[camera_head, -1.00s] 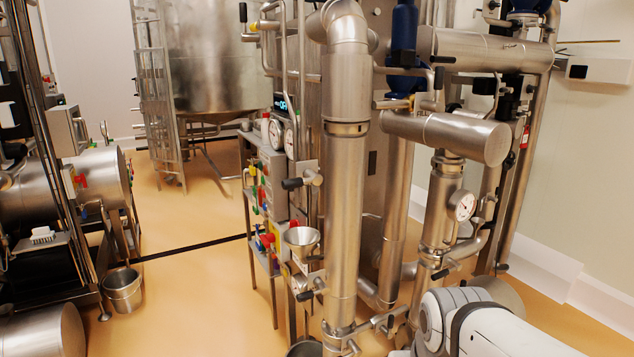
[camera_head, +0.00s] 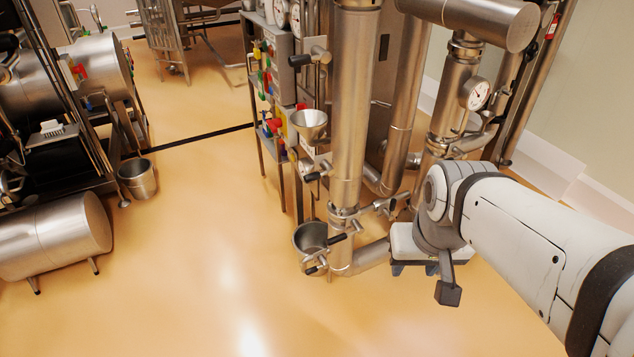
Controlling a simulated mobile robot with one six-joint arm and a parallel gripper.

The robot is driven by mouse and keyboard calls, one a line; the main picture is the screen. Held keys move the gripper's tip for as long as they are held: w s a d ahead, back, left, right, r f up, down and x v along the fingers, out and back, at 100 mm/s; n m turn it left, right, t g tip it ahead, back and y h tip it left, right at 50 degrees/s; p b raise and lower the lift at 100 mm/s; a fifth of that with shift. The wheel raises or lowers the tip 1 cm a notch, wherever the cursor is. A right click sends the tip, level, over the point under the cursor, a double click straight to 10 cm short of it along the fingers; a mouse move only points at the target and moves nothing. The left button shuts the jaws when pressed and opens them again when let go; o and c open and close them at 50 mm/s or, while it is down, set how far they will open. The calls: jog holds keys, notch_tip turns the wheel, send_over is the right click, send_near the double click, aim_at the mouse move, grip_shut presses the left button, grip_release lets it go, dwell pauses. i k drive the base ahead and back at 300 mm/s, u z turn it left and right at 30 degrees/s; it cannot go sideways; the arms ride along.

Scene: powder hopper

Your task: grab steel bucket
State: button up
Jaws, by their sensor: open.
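A steel bucket (camera_head: 312,237) stands below the small funnel, close against the foot of the vertical steel pipe. Its open top shows, and valve handles in front hide part of its right side. A second steel bucket (camera_head: 138,180) stands upright on the floor at the left, beside the dark machine frame. My gripper (camera_head: 430,274) is at the right of the pipe foot, apart from both buckets. It is open and looks empty, partly hidden by my own arm.
The steel funnel (camera_head: 309,122) sits above the near bucket. Valve handles (camera_head: 322,258) and vertical pipes (camera_head: 358,110) stand close beside it. A horizontal steel tank (camera_head: 60,235) lies at the lower left. The floor (camera_head: 215,260) between the tank and the pipes is clear.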

aim_at(308, 238)
jog(key=z, duration=0.05)
jog(key=k, duration=1.2)
jog(key=u, duration=0.95)
jog(key=i, duration=1.25)
jog(key=u, duration=0.3)
jog(key=i, duration=1.7)
jog(key=z, duration=0.9)
jog(key=k, duration=0.65)
jog(key=z, duration=0.25)
jog(key=i, duration=0.7)
jog(key=u, duration=0.05)
